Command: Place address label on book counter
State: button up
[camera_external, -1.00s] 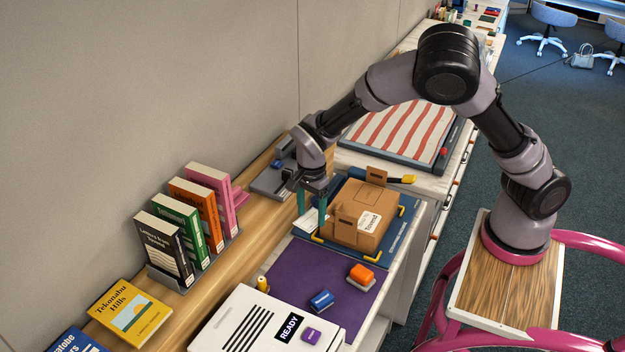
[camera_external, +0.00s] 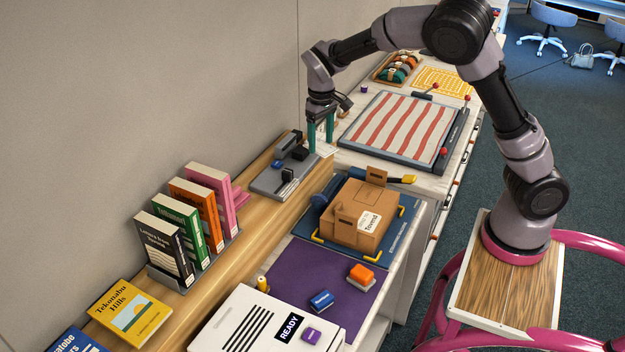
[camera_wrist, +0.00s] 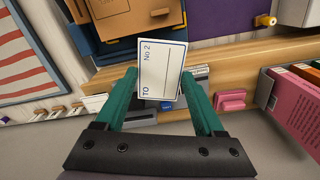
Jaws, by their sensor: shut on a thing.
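My gripper (camera_external: 320,140) has teal fingers and is shut on the address label (camera_wrist: 161,70), a small white card with blue print reading "TO" and "No 2". In the external view the label (camera_external: 326,150) hangs at the fingertips, beyond the grey device. The book counter (camera_external: 240,248) is the long wooden ledge along the wall. In the wrist view the wooden counter (camera_wrist: 235,65) runs behind the label. The exact height of the label above the surface is hard to tell.
Upright books (camera_external: 178,228) stand in a rack on the counter, with a yellow book (camera_external: 130,312) nearer. A grey device (camera_external: 280,178) is at the counter's far part. A cardboard parcel (camera_external: 348,235) sits on a blue mat. A striped board (camera_external: 400,128) lies beyond.

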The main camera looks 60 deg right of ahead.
jog(key=a+f+n, duration=0.3)
jog(key=a+f, duration=0.4)
jog(key=f, duration=0.3)
jog(key=n, duration=0.5)
send_near(301, 264)
jog(key=shift+w+f, duration=0.1)
jog(key=shift+f, duration=2.9)
jog(key=shift+f, duration=0.45)
